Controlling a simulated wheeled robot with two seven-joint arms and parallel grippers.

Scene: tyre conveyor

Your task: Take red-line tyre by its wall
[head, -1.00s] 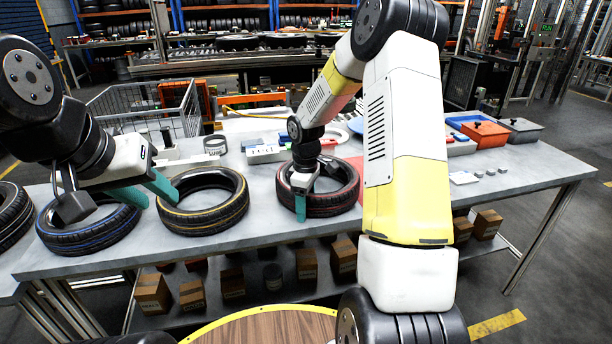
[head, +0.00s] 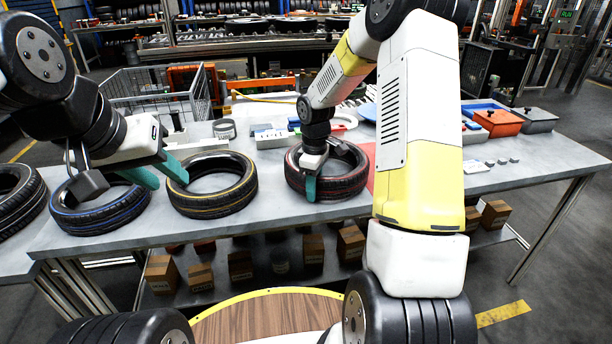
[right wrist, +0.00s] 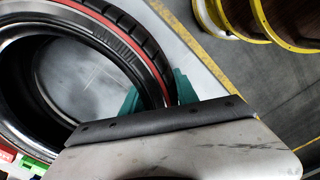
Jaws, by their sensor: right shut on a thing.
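The red-line tyre (head: 345,184) lies flat on the grey table, right of the yellow-line tyre. My right gripper (head: 312,180) is over its near left wall, with a teal finger outside the tyre. In the right wrist view the red-line tyre (right wrist: 128,45) shows its red stripe, and its wall sits between the teal fingers of my right gripper (right wrist: 160,95). The right gripper is shut on that wall. My left gripper (head: 158,172) is open and empty, its teal fingers above and between the blue-line tyre (head: 100,222) and the yellow-line tyre (head: 213,203).
Another black tyre (head: 18,195) lies at the far left. Red and grey lidded boxes (head: 497,122) stand at the back right. Cardboard boxes (head: 350,243) sit on the shelf below.

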